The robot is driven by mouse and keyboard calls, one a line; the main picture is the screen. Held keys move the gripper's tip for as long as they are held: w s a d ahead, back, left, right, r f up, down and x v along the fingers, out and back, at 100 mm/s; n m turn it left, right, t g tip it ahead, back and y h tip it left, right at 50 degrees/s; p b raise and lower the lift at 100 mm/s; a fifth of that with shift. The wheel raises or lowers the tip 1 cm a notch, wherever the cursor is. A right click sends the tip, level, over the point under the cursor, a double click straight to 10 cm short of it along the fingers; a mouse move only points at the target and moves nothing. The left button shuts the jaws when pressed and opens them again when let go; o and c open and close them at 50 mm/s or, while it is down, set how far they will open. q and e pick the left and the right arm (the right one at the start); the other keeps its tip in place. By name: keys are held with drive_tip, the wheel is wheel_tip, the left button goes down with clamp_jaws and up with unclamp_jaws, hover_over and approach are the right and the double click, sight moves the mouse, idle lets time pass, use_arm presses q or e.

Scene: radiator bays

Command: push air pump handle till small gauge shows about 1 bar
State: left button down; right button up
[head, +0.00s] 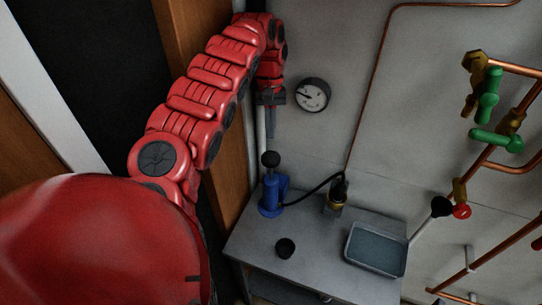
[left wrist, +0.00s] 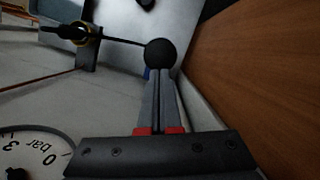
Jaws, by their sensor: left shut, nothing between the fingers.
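The air pump (head: 268,203) is blue and stands on the grey bench. Its handle has a round black knob (head: 270,158) on top, which also shows in the left wrist view (left wrist: 161,52). My left gripper (head: 270,136) is shut and empty, pointing down above the knob. In the left wrist view the closed fingertips (left wrist: 160,74) lie close in front of the knob; I cannot tell if they touch. A round white gauge (head: 312,95) is on the wall beside the gripper. In the left wrist view the gauge (left wrist: 34,150) is partly cut off. My right gripper is out of view.
The grey bench (head: 310,255) carries a tray (head: 352,262), a small black cup-like thing (head: 285,248) and a brass fitting (head: 337,202) joined to the pump by a black hose. Copper pipes with green handles (head: 488,106) are at right. A wooden panel (left wrist: 255,85) stands close beside the gripper.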

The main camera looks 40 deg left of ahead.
sight(271, 154)
use_arm(q)
drive_tip(key=shift+s+f+p, duration=0.3)
drive_tip(key=shift+f, duration=0.2)
drive_tip(key=shift+p+x, duration=0.35)
drive_tip(key=shift+x, duration=1.55)
drive_tip(key=shift+w+d+f, duration=0.1)
